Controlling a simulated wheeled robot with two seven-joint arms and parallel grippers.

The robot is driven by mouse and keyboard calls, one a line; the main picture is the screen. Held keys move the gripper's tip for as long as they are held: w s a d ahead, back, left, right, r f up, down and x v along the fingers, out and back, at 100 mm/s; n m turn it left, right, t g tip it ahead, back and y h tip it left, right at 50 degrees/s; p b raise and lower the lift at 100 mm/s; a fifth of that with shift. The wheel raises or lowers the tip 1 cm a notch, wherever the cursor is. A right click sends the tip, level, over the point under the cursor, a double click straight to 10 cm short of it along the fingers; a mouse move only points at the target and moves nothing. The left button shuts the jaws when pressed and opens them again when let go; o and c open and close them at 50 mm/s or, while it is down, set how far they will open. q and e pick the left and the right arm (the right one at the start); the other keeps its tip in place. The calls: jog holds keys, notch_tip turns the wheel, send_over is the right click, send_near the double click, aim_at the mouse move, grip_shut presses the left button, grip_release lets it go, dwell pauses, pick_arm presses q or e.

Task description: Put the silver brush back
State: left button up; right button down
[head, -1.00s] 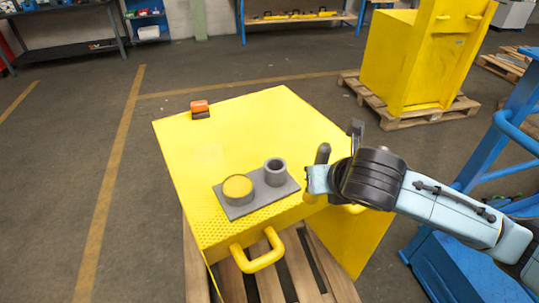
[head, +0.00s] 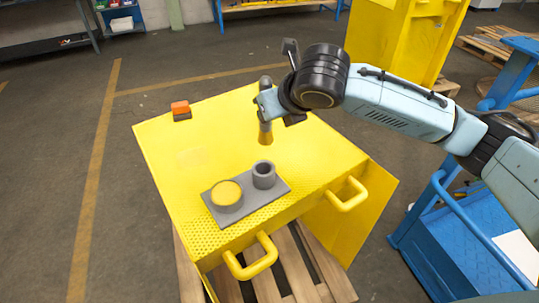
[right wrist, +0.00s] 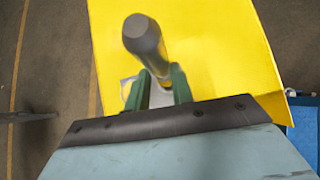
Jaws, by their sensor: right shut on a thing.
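My right gripper (head: 266,104) is shut on the brush (head: 265,132), which has a grey handle and yellowish-tan bristles. The brush hangs roughly upright, bristles down, behind the holder in the picture and apart from it. In the right wrist view the handle (right wrist: 146,42) stands up between the green fingers (right wrist: 158,88). The grey holder plate (head: 277,190) lies on the yellow machine top, near its front edge. On it are an open, empty-looking grey cup (head: 263,175) and a wider round pot (head: 227,196) with a yellow top. My left gripper is not in view.
The yellow top (head: 215,130) is mostly clear. An orange and black item (head: 181,110) sits at its far left edge. Yellow handles (head: 250,258) stick out at the front. A blue cart (head: 450,235) stands at the right, below my right arm.

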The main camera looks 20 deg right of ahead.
aim_at(270, 141)
notch_tip(270, 141, down, 4)
jog(key=shift+r, duration=0.25)
notch_tip(270, 141, down, 3)
jog(key=shift+f+b, duration=0.1)
jog(key=shift+b, duration=0.2)
jog(key=shift+f, duration=0.25)
jog(key=shift+f, duration=0.45)
jog(key=shift+f, duration=0.1)
jog(key=c, duration=1.2)
grip_release()
